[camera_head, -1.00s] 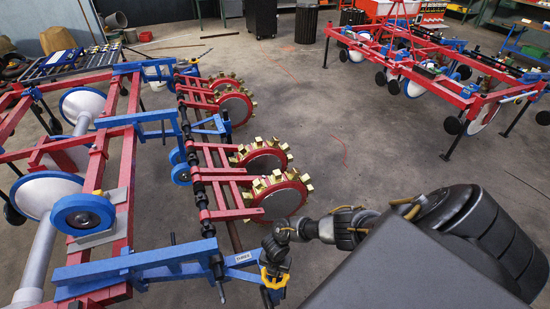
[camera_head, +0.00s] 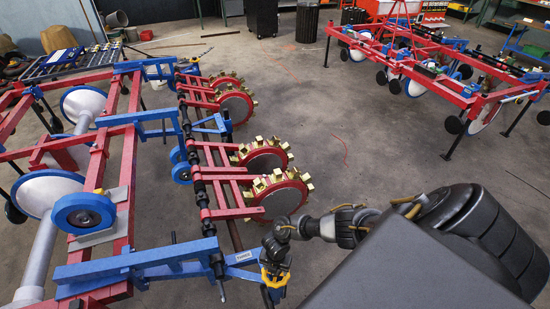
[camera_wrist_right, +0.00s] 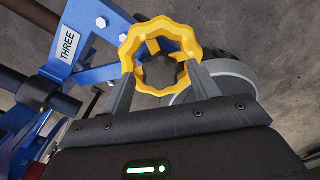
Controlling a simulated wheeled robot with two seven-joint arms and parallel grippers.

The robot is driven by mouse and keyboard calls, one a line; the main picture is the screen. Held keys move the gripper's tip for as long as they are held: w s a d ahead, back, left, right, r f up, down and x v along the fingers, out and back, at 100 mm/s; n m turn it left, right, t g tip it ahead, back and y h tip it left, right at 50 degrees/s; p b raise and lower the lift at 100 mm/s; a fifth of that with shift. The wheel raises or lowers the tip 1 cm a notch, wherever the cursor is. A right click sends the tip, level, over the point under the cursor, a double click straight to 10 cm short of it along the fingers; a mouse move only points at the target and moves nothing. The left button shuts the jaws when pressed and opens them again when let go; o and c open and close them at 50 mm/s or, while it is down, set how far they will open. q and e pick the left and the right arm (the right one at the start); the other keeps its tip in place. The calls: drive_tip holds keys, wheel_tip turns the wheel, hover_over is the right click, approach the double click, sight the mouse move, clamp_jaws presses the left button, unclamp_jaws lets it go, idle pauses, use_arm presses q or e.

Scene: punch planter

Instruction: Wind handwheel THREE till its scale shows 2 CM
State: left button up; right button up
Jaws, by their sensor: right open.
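Handwheel THREE is a yellow lobed ring (camera_wrist_right: 143,38) with a dark hub, beside a blue bracket with a white label reading THREE (camera_wrist_right: 68,46). In the head view the yellow handwheel (camera_head: 277,280) sits at the bottom, near the label (camera_head: 242,257). My right gripper (camera_wrist_right: 162,76) is open, its two dark fingers on either side of the handwheel's lower part. I cannot tell whether they touch it. In the head view the right gripper (camera_head: 274,254) comes down onto the handwheel from above. No scale reading can be made out. My left gripper is not in view.
The red and blue planter frame (camera_head: 125,190) fills the left side, with toothed wheels (camera_head: 275,198) close to my right arm. A grey round wheel (camera_wrist_right: 235,80) lies behind the right finger. A second red machine (camera_head: 440,75) stands farther back right. The middle floor is clear.

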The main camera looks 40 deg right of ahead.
wheel_tip(320, 180, up, 10)
drive_tip(key=p, duration=0.2)
drive_tip(key=shift+r, duration=0.2)
idle(0.4)
